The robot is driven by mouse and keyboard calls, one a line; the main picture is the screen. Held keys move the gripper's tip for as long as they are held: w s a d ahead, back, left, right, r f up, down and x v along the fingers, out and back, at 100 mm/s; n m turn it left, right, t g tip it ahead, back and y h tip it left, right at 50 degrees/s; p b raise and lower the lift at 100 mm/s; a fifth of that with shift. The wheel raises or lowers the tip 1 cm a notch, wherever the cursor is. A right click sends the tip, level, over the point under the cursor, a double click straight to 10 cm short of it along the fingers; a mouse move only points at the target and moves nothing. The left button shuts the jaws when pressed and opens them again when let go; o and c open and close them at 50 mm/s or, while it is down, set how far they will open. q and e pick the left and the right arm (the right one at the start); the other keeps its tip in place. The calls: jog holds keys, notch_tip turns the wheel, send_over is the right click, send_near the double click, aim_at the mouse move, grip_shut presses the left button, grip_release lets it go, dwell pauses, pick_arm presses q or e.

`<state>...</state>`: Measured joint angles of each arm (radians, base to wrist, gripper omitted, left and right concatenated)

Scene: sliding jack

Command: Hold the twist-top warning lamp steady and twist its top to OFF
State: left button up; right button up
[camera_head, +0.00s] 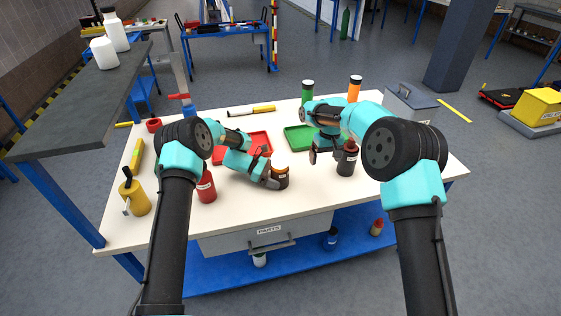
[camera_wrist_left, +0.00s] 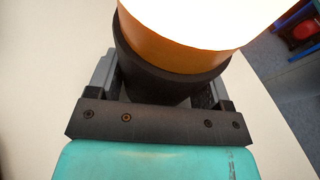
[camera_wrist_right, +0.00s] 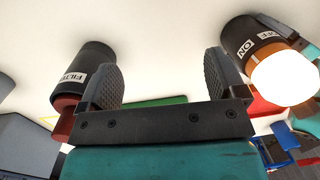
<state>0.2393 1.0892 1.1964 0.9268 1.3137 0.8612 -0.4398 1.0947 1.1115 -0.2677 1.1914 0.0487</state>
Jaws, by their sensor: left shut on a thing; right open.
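The warning lamp (camera_head: 281,178) has a dark body and an orange band. It is near the front middle of the table. My left gripper (camera_head: 271,183) is shut on its dark lower part. In the left wrist view the lamp's orange band (camera_wrist_left: 180,54) and bright white top rise above the fingers. In the right wrist view the lamp (camera_wrist_right: 257,42) shows ON and OFF lettering on its dark part. My right gripper (camera_head: 325,157) is open and empty, to the right of the lamp. Its two fingers show apart in the right wrist view (camera_wrist_right: 163,85).
A dark bottle with a red cap (camera_head: 347,159), labelled FILTER, stands close by my right gripper. A red bottle (camera_head: 206,188) stands left of the lamp. A red tray (camera_head: 256,141) and a green tray (camera_head: 298,138) lie behind. The table's front right (camera_head: 390,175) is clear.

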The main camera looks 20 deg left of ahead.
aim_at(280, 161)
jog(key=s+a+r+n, duration=0.1)
jog(key=a+r, duration=0.2)
jog(key=a, duration=0.2)
jog(key=s+a+r+n, duration=0.1)
jog(key=a+r, duration=0.2)
jog(key=a, duration=0.2)
jog(key=s+a+r+n+t, duration=0.1)
jog(key=a+r+n, duration=0.1)
jog(key=a, duration=0.3)
jog(key=shift+s+a+r, duration=0.15)
jog(key=shift+r, duration=0.25)
jog(key=shift+s+a+r, duration=0.1)
jog(key=shift+a+r, duration=0.05)
jog(key=shift+r, duration=0.25)
jog(key=shift+f, duration=0.1)
notch_tip(280, 161, down, 12)
jog(key=shift+r, duration=0.1)
jog(key=c, duration=0.9)
